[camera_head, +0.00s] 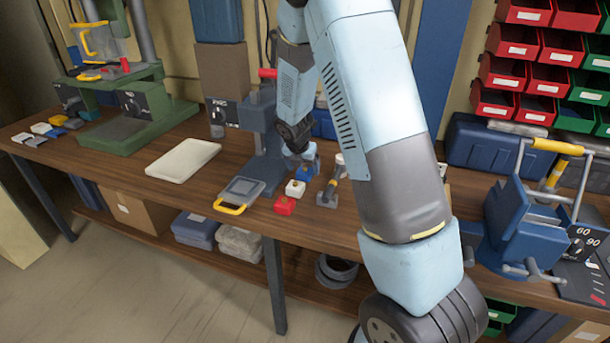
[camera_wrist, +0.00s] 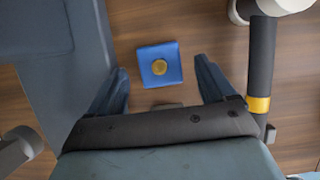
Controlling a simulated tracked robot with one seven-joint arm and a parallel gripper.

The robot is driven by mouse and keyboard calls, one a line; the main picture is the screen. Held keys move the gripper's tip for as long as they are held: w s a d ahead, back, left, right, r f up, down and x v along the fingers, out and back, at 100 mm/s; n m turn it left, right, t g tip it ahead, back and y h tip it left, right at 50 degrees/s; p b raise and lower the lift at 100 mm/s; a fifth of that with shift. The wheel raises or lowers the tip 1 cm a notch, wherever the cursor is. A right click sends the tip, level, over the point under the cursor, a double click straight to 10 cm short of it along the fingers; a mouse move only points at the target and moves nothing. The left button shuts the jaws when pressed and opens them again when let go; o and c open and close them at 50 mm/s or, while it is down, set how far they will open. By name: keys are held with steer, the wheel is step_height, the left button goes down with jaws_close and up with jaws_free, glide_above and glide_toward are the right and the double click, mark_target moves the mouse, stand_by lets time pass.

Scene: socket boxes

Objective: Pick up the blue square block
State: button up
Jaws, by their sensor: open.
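The blue square block (camera_wrist: 148,74) shows in the wrist view with a round gold spot on its top. It lies on the wooden bench between the two fingers of my gripper (camera_wrist: 163,66), with a gap on each side. My gripper is open and empty. In the head view my gripper (camera_head: 301,157) points down over the bench, and the blue block (camera_head: 304,173) shows just below it, partly hidden. I cannot tell how far the fingertips are above the bench.
A white block (camera_head: 295,188) and a red block (camera_head: 285,207) stand in front of the blue block. A grey tool with a yellow band (camera_head: 329,190) lies to the right. A press-like machine (camera_head: 264,140) stands close on the left. A pale tray (camera_head: 184,160) lies farther left.

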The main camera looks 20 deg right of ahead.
steer(key=shift+x, duration=1.1)
steer(key=shift+s, duration=0.1)
steer(key=c, duration=1.2)
